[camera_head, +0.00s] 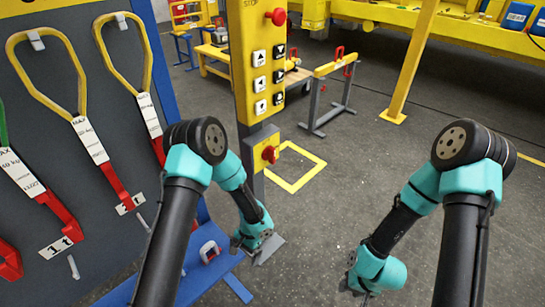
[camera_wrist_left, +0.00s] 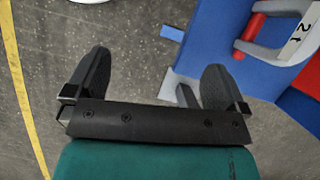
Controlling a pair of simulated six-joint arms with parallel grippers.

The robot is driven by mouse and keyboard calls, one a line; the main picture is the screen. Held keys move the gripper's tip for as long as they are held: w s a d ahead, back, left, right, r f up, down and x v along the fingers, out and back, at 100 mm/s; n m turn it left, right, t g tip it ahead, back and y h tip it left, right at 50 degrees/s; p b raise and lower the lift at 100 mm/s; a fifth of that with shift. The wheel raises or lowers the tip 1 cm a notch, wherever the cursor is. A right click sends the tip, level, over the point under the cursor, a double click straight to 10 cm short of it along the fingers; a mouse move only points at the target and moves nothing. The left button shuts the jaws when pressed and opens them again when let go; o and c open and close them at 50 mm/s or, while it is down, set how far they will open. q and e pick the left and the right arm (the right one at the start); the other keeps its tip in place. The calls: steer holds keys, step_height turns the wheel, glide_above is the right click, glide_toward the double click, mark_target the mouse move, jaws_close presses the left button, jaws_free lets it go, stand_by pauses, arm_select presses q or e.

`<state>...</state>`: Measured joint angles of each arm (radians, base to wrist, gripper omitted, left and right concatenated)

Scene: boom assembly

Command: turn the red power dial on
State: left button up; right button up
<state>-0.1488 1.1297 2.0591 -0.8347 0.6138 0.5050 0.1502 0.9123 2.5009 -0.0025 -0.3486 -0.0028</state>
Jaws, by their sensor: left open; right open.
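My left gripper (camera_head: 254,244) is below the dial, near the column's foot, pointing down. In the left wrist view its two dark fingers (camera_wrist_left: 150,88) are apart with nothing between them. My right gripper (camera_head: 364,290) is low at the right over bare floor, well away from the dial; its fingers are small and partly hidden behind its own wrist.
The yellow column (camera_head: 258,70) carries a red button (camera_head: 276,17) and several arrow buttons. A dark board (camera_head: 60,130) with hanging slings stands at left. A shackle (camera_head: 209,251) rests on its blue base. A yellow floor square (camera_head: 292,184) lies behind; floor between my arms is clear.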

arm_select(q)
steer(key=w+d+r+m+t+y, duration=0.25)
steer(key=w+y, duration=0.25)
steer(key=w, duration=0.5)
steer(key=t+y, duration=0.7)
steer(key=t, duration=0.6)
glide_toward(275, 157)
steer(key=v, duration=0.6)
steer(key=shift+s+a+r+n, duration=0.1)
steer(key=shift+s+r+n, duration=0.1)
steer(key=shift+n, duration=0.25)
steer(key=x, duration=1.7)
steer(key=shift+w+f, duration=0.2)
steer(key=shift+w, duration=0.1)
